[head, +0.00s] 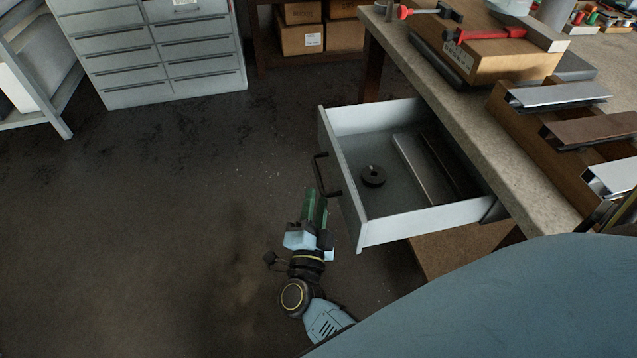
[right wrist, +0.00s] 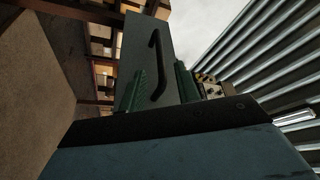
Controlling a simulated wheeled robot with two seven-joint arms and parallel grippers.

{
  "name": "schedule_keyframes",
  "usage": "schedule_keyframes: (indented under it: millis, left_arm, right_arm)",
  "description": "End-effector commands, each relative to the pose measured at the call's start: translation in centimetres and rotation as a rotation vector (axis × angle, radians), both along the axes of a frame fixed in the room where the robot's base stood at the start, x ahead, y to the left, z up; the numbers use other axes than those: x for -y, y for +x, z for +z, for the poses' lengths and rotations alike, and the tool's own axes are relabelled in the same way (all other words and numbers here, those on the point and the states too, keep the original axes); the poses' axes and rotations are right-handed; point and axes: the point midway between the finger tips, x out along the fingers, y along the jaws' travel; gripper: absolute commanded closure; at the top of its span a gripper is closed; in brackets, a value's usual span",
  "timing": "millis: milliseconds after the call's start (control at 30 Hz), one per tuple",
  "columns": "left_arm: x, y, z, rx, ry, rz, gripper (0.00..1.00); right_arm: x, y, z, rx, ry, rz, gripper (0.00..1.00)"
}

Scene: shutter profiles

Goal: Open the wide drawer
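The wide drawer (head: 345,190) under the workbench is pulled well out, showing its inside. Its dark bar handle (head: 322,176) is on the front panel. A dark round ring (head: 373,176) and long flat strips (head: 422,168) lie in the drawer. My right gripper (head: 315,196) is just in front of the drawer front, by the handle's lower end. In the right wrist view its green fingers are apart, and the handle (right wrist: 156,62) shows beyond and between them. The fingers do not appear closed on it. My left gripper is out of view.
The workbench top (head: 470,110) carries cardboard boxes, red-handled clamps and metal profiles (head: 560,95) on wooden blocks. A grey drawer cabinet (head: 160,60) stands at the back left. Cardboard boxes (head: 300,38) sit on a shelf behind. The floor left of the drawer is clear.

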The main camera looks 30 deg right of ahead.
Motion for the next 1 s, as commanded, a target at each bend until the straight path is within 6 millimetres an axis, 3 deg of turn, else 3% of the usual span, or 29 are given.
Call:
schedule_keyframes:
  millis: [200, 400, 1000]
  left_arm:
    - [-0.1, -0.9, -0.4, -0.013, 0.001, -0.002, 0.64]
    - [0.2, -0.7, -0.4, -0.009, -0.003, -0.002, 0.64]
    - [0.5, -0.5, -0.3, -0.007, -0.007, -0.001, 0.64]
  right_arm:
    - [-2.7, -3.5, -1.0, -0.002, 0.002, -0.002, 0.67]
    - [-4.0, -5.1, -1.4, -0.001, 0.001, -0.001, 0.67]
    - [-4.2, -5.3, -1.4, 0.001, 0.000, -0.001, 0.67]
